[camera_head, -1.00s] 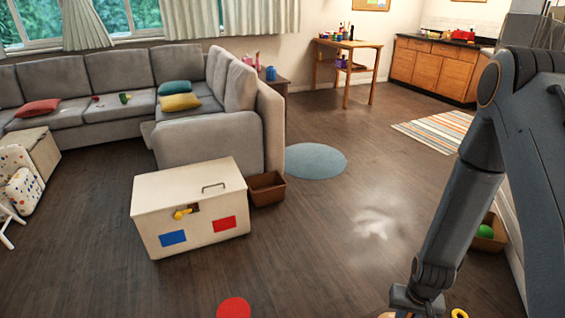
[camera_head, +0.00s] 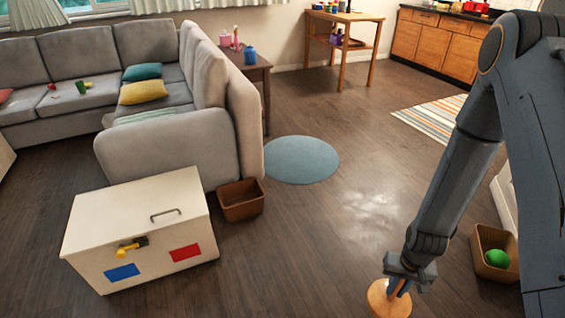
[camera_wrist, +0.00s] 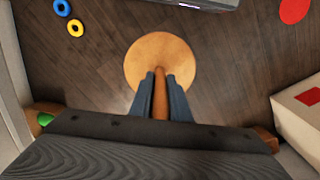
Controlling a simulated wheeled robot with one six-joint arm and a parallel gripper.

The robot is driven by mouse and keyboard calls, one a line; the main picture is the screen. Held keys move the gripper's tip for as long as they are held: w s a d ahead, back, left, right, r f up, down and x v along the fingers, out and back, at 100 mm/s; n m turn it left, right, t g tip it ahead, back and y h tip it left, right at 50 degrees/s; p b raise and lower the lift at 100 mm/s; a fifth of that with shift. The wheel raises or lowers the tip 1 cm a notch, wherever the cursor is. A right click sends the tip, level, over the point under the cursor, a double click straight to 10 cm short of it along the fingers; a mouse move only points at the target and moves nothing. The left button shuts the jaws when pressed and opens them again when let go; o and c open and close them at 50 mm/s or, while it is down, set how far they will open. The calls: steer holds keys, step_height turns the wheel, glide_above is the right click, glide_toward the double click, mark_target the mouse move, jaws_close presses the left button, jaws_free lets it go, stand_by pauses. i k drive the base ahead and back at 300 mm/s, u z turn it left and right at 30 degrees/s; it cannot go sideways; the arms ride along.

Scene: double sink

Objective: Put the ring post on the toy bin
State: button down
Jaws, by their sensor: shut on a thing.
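The ring post is a round wooden base with a wooden peg; its base (camera_head: 388,300) shows at the bottom of the head view and in the wrist view (camera_wrist: 160,62). My gripper (camera_head: 399,286) is shut on the peg, which lies between its two fingers in the wrist view (camera_wrist: 161,95). The toy bin (camera_head: 140,225) is a white chest with a closed flat lid, a grey handle, a yellow latch and blue and red patches. It stands on the floor left of my gripper. A corner of it shows at the right in the wrist view (camera_wrist: 305,115).
A small brown box (camera_head: 240,201) stands beside the bin, against the grey sofa (camera_head: 170,155). A brown box with a green ball (camera_head: 497,258) is at the right. The floor between bin and gripper looks clear.

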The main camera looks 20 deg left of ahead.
mark_target(180, 190)
steer(key=i, duration=0.95)
steer(key=u, duration=2.1)
steer(key=i, duration=1.65)
